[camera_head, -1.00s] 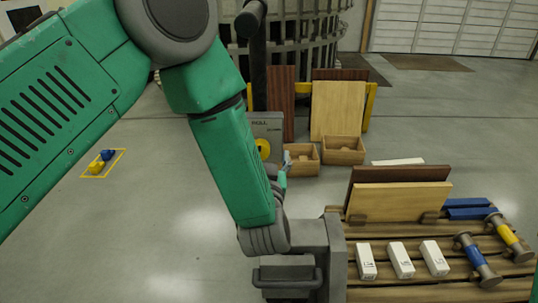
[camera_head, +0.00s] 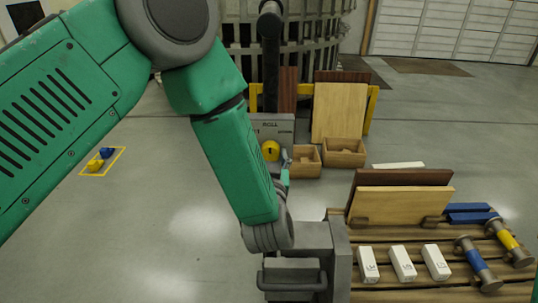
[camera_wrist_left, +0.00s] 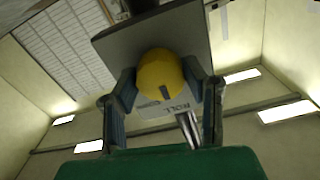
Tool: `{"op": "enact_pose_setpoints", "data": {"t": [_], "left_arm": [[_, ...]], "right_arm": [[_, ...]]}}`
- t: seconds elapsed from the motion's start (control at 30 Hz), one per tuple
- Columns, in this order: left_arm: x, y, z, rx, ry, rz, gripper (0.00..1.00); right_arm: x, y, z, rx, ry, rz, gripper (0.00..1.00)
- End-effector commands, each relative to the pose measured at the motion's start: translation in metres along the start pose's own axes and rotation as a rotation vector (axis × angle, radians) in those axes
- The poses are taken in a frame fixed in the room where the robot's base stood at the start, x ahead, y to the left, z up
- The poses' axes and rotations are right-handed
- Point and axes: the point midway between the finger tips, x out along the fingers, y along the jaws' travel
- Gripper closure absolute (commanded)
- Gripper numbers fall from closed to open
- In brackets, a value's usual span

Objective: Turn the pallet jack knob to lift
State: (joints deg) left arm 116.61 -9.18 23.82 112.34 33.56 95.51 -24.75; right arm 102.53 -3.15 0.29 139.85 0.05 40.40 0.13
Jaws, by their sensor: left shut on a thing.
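A round yellow knob (camera_head: 271,151) with a dark slot sits on the front of a grey panel (camera_head: 281,128) marked "ROLL". In the left wrist view the knob (camera_wrist_left: 161,76) lies between the two fingers of my left gripper (camera_wrist_left: 165,92), which is shut on it. The panel (camera_wrist_left: 120,45) shows behind the knob. In the head view my left forearm hides much of the gripper; only a small blue-green part of the gripper (camera_head: 285,163) shows just right of and below the knob. My right gripper is not in view.
A wooden pallet (camera_head: 400,294) at the lower right carries boards (camera_head: 405,203), white boxes (camera_head: 403,262) and blue and yellow spools (camera_head: 475,262). Wooden crates (camera_head: 344,152) stand right of the panel. A dark upright pole (camera_head: 270,70) rises behind it. The floor at left is mostly clear.

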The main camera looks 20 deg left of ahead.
Motion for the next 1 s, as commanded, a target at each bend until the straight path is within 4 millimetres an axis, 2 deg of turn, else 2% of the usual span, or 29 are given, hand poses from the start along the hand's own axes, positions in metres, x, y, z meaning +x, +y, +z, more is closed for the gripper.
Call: {"op": "enact_pose_setpoints", "data": {"t": [0.27, 1.0], "left_arm": [[0.003, -0.003, -0.001, -0.118, 0.003, -0.008, 0.90], [0.003, -0.004, -0.001, -0.721, 0.000, -0.008, 0.90]], "right_arm": [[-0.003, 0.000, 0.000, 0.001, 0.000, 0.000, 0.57], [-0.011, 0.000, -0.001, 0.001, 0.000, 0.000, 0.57]]}}
